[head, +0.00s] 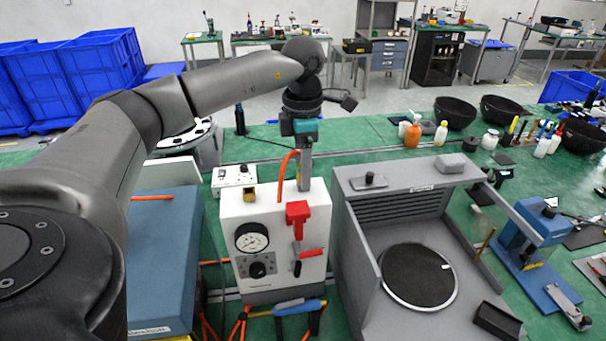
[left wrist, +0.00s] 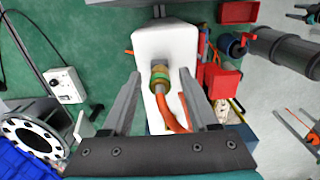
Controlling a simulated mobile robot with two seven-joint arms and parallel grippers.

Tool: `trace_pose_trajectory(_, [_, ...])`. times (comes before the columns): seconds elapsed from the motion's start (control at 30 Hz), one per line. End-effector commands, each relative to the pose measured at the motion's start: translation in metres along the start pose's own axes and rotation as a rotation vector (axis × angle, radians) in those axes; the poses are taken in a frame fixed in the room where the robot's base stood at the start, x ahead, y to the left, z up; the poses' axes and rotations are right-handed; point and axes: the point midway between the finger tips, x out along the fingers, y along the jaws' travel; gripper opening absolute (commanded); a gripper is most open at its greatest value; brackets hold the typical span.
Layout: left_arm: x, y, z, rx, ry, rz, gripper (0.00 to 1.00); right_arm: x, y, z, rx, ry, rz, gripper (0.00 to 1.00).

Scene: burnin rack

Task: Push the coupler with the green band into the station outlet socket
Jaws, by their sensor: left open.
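The coupler with the green band (left wrist: 160,76) shows in the left wrist view as a brass-coloured round piece over the white top of the station (left wrist: 165,42). An orange hose (left wrist: 172,115) runs from it. My left gripper (left wrist: 159,88) is open, with one finger on each side of the coupler and gaps showing between. In the head view the left gripper (head: 304,172) points down at the top back of the white station (head: 272,215). There the coupler is hidden behind the gripper. The outlet socket cannot be made out, so I cannot tell how the coupler sits against it. My right gripper is not in view.
The station front has a gauge (head: 252,237), a black knob and red levers (head: 298,212). A grey open enclosure (head: 355,215) stands close on its right, a blue case (head: 160,250) on its left. A small white control box (head: 233,176) is behind left.

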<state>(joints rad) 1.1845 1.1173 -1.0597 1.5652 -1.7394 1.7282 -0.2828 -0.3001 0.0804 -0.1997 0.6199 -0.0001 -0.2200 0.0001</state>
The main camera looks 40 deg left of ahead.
Motion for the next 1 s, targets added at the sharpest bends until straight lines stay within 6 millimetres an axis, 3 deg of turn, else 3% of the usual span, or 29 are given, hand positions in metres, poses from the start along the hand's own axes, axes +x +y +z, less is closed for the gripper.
trace_pose_trajectory(1.0, [-0.0001, 0.0, 0.0001, 0.0, 0.0, 0.0, 0.6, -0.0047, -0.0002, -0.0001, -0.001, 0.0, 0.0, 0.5])
